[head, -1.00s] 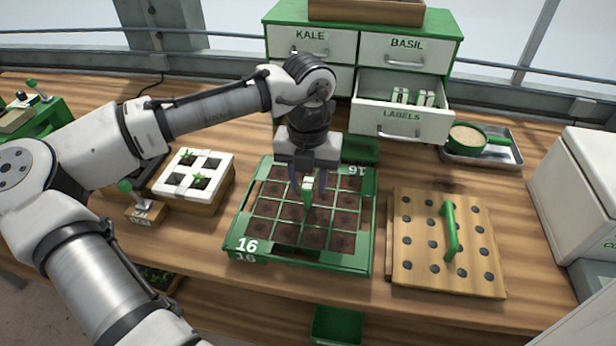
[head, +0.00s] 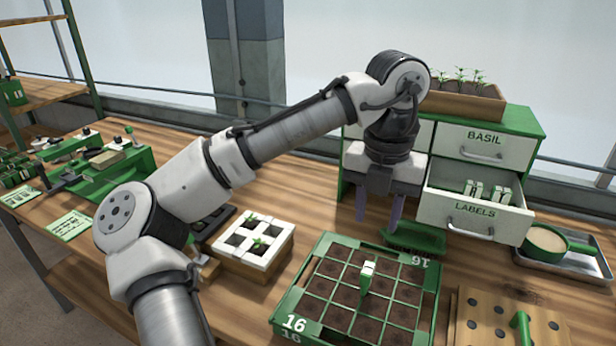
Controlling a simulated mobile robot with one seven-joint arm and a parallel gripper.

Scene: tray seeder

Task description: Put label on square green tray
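The square green tray (head: 428,306) marked 16 sits on the wooden bench, filled with dark soil cells in a grid. A green label with a white top (head: 367,277) stands upright near the middle of the tray. My gripper (head: 379,222) hangs above and behind the tray with its two purple fingers apart and nothing between them. It is clear of the label. More white and green labels (head: 485,190) stand in the open drawer marked LABELS (head: 462,213).
A white seedling block (head: 285,258) stands left of the tray. A perforated board (head: 490,325) with a green handle lies to its right. A pan (head: 555,240) on a metal tray is at right. A green press (head: 105,165) stands at far left.

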